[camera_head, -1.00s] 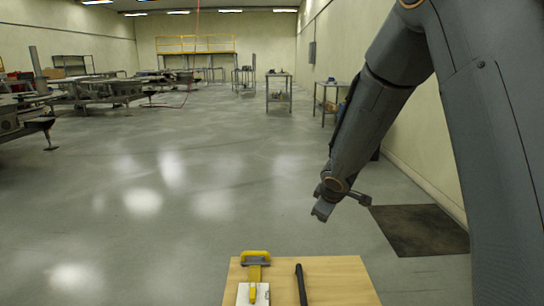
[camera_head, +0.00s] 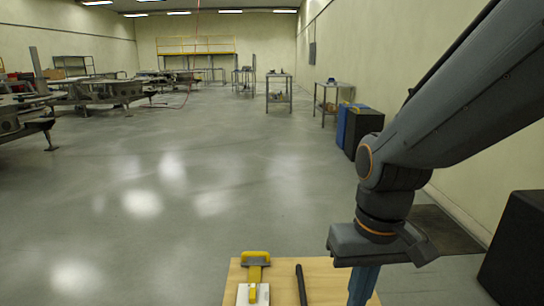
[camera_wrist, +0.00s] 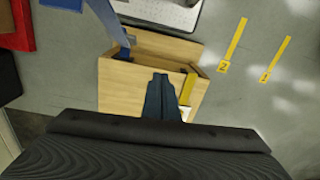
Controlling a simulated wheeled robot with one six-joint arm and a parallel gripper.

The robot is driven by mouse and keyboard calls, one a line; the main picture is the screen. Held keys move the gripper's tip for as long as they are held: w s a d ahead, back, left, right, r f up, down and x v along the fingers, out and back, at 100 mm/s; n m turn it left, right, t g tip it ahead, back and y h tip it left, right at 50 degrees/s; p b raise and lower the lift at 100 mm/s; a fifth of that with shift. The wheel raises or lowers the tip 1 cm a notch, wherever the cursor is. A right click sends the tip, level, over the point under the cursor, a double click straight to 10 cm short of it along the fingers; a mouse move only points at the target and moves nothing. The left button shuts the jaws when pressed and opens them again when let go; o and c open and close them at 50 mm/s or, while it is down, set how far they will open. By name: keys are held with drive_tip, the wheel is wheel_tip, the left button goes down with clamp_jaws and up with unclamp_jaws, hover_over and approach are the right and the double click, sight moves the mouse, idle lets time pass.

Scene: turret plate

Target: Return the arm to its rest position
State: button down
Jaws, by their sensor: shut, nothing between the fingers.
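My gripper (camera_head: 362,287) points down over the right edge of the wooden table (camera_head: 328,275) in the head view. Its blue-grey fingers are together with nothing between them. In the wrist view the shut fingers (camera_wrist: 160,97) show in front of the wooden surface (camera_wrist: 118,90). My arm reaches in from the upper right and bends down at the wrist. A white plate (camera_head: 243,296) with a yellow-handled tool (camera_head: 255,258) and a black rod (camera_head: 301,284) lie on the table, to the left of my gripper and apart from it.
A blue box and a black box (camera_head: 363,130) stand by the right wall, with another dark box (camera_head: 516,250) nearer at the right edge. Metal benches (camera_head: 280,90) stand farther back. Metal frames (camera_head: 110,90) stand at the left. The middle floor is clear.

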drive_tip(key=d+r+m+p, duration=0.1)
drive_tip(key=d+r+p, duration=0.3)
drive_tip(key=p, duration=0.8)
wheel_tip(320, 180, up, 2)
drive_tip(key=shift+s+d+r+h, duration=0.2)
drive_tip(key=shift+s+d+h, duration=0.05)
drive_tip(key=shift+d+h, duration=0.1)
idle(0.5)
